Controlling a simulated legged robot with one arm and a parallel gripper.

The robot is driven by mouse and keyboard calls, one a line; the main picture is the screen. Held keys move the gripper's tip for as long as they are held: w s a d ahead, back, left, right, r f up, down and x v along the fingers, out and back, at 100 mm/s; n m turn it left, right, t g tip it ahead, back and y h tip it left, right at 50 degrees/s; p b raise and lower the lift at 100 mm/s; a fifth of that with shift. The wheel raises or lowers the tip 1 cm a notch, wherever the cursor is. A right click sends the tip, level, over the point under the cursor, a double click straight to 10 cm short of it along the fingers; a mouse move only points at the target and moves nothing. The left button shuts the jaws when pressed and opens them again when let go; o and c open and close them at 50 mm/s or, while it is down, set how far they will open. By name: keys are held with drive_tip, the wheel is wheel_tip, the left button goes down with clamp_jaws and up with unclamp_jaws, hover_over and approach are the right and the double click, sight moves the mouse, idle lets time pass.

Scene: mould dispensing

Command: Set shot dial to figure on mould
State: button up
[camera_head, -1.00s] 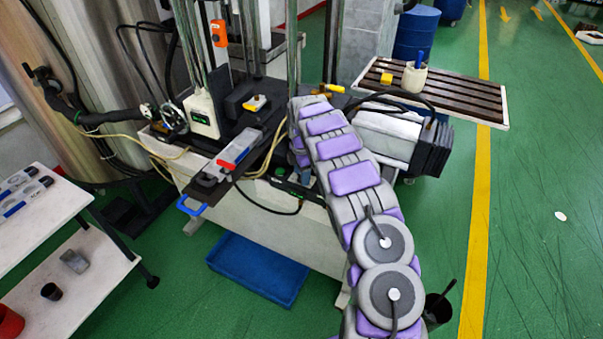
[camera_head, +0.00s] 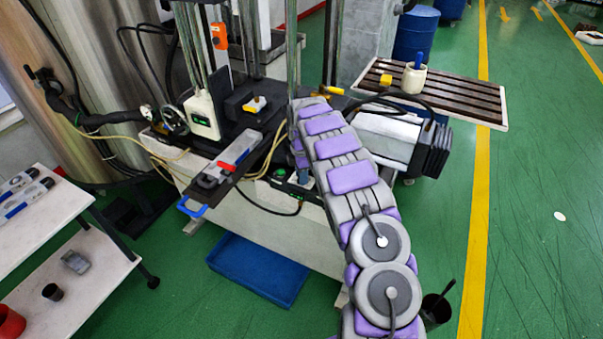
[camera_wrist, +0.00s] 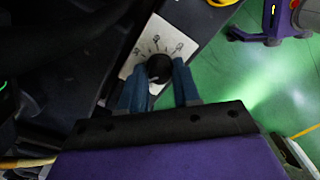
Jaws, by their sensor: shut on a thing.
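In the wrist view, my gripper (camera_wrist: 161,76) has its two blue fingers shut on a round black dial knob (camera_wrist: 159,66). The knob sits on a white dial plate (camera_wrist: 133,63) with dark marks and small figures around it. I cannot read the figures or the setting. In the head view, my arm hides the gripper and the dial. A long grey block with a red part, likely the mould (camera_head: 238,148), lies on the dark slide of the machine. Any figure on it is too small to read.
A blue handle (camera_head: 192,208) sticks out at the slide's near end. A blue tray (camera_head: 258,270) lies on the floor below. A slatted table (camera_head: 480,100) and grey motor-like unit (camera_head: 385,138) are at right.

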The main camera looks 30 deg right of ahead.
drive_tip(key=m+p, duration=0.2)
drive_tip(key=m, duration=0.1)
drive_tip(key=shift+r, duration=0.2)
drive_tip(key=m+p, duration=0.2)
drive_tip(key=m, duration=0.2)
drive_tip(key=shift+w+m+p, duration=0.1)
drive_tip(key=shift+m+p, duration=0.25)
drive_tip(key=shift+m, duration=0.05)
drive_tip(key=m+p, duration=0.1)
drive_tip(key=m, duration=0.3)
drive_tip(key=shift+m+p, duration=0.3)
drive_tip(key=shift+p, duration=0.05)
drive_tip(key=m+p, duration=0.1)
drive_tip(key=m, duration=0.3)
drive_tip(key=shift+m, duration=0.3)
drive_tip(key=m+p, duration=0.1)
drive_tip(key=m, duration=0.2)
drive_tip(key=shift+m, duration=0.3)
drive_tip(key=m+p, duration=0.2)
drive_tip(key=m, duration=0.1)
drive_tip(key=shift+w+m, duration=0.1)
drive_tip(key=shift+m, duration=0.2)
drive_tip(key=m+p, duration=0.2)
drive_tip(key=m, duration=0.4)
drive_tip(key=shift+f+m, duration=0.1)
drive_tip(key=shift+m, duration=0.3)
